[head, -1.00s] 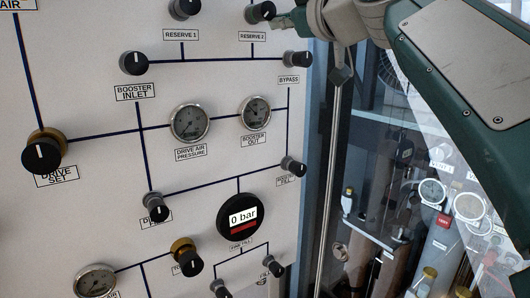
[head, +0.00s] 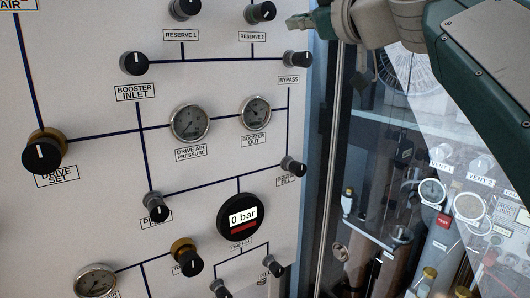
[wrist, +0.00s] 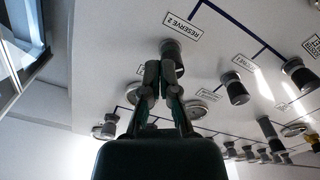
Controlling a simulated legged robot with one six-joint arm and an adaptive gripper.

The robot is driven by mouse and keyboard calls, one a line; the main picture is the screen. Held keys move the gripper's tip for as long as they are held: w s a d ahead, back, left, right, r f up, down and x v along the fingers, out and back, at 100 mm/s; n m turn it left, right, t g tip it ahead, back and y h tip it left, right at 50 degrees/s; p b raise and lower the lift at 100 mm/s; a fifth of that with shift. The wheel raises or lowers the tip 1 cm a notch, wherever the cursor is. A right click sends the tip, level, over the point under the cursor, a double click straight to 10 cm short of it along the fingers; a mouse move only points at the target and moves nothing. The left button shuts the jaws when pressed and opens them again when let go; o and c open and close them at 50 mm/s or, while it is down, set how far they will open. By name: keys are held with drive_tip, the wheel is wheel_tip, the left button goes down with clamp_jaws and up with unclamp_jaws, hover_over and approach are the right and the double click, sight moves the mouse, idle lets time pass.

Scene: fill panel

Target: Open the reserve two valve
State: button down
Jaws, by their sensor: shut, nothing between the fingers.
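The reserve two valve is a black knob (head: 261,12) above the "RESERVE 2" label (head: 252,36) at the top of the panel. Its pointer is too small to read surely. My gripper (head: 292,22) is just right of the knob in the head view, with a gap between them. In the wrist view the knob (wrist: 172,50) stands beyond the fingertips (wrist: 161,72), beside its label (wrist: 183,32). The fingers are shut and empty. Part of the knob is hidden behind the fingertips in the wrist view.
The reserve one knob (head: 184,9) is to the left and the bypass knob (head: 297,59) is below. Gauges (head: 189,123) and other knobs cover the panel lower down. The panel's right edge meets a metal frame and a glass pane (head: 400,150).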

sight(264, 12)
drive_tip(key=v, duration=0.2)
drive_tip(key=shift+s+d, duration=0.2)
drive_tip(key=shift+s, duration=0.05)
drive_tip(key=shift+w+a+f, duration=0.2)
drive_tip(key=shift+w+a, duration=0.5)
drive_tip(key=shift+a, duration=0.1)
drive_tip(key=shift+w+a+f, duration=0.2)
drive_tip(key=shift+w+a, duration=0.45)
drive_tip(key=shift+a, duration=0.2)
drive_tip(key=shift+w+a+f, duration=0.2)
drive_tip(key=shift+w+a, duration=0.5)
drive_tip(key=shift+a, duration=0.1)
drive_tip(key=shift+s+r, duration=0.1)
drive_tip(key=shift+r, duration=0.35)
drive_tip(key=shift+w+d+r, duration=0.25)
drive_tip(key=shift+d+r, duration=0.1)
drive_tip(key=shift+f, duration=0.1)
